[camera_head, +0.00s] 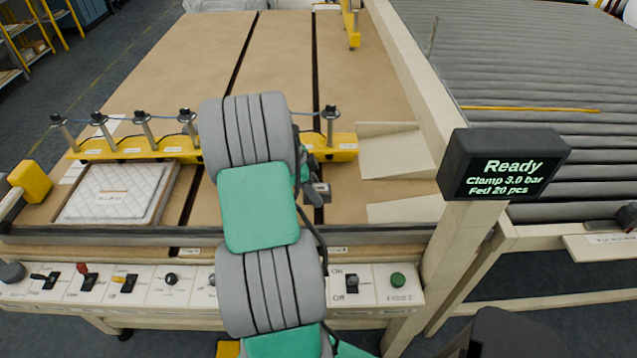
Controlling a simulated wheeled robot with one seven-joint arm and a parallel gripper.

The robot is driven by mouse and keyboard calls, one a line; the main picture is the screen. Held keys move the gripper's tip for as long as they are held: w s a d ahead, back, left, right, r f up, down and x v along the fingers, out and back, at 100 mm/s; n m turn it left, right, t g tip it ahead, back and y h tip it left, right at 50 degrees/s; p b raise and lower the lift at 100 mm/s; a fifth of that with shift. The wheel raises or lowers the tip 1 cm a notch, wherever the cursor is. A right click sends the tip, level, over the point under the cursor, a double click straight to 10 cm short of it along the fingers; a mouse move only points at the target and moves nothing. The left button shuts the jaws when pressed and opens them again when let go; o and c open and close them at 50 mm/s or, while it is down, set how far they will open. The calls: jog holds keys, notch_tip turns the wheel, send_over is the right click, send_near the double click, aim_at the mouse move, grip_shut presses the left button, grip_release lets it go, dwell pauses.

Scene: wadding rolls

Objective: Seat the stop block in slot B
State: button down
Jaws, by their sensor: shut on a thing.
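My gripper (308,182) shows only in part, as a dark shape past the right side of my grey and green arm; its fingertips are mostly hidden. It is shut on a small grey metal piece (321,190), which looks like the stop block, low over the right-hand slot near the table's front. Two dark slots run front to back in the tan table (190,60): a left slot (240,55) and a right slot (315,60). Small labels sit at the front edge, too small to read, so I cannot tell which slot is B. Whether the block touches the slot is hidden.
A yellow bar (130,152) with several upright posts crosses the table. A quilted white pad (112,192) lies at the left, beside a yellow block (30,181). A switch panel (150,285) runs along the front. A display (503,165) reading "Ready" and a roller conveyor (540,70) are at the right.

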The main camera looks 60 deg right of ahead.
jog(key=shift+s+d+m, duration=0.25)
jog(key=shift+s+m, duration=0.05)
jog(key=shift+s, duration=0.15)
jog(key=shift+f, duration=0.2)
jog(key=b, duration=0.4)
send_over(324, 219)
jog(key=w, duration=0.2)
notch_tip(324, 219, down, 6)
jog(key=shift+s+a, duration=0.15)
jog(key=shift+f, duration=0.25)
jog(key=shift+f+b, duration=1)
jog(key=shift+b, duration=0.95)
dwell(0.4)
dwell(0.3)
jog(key=c, duration=0.6)
grip_release()
jog(key=shift+a, duration=0.1)
jog(key=shift+c, duration=0.2)
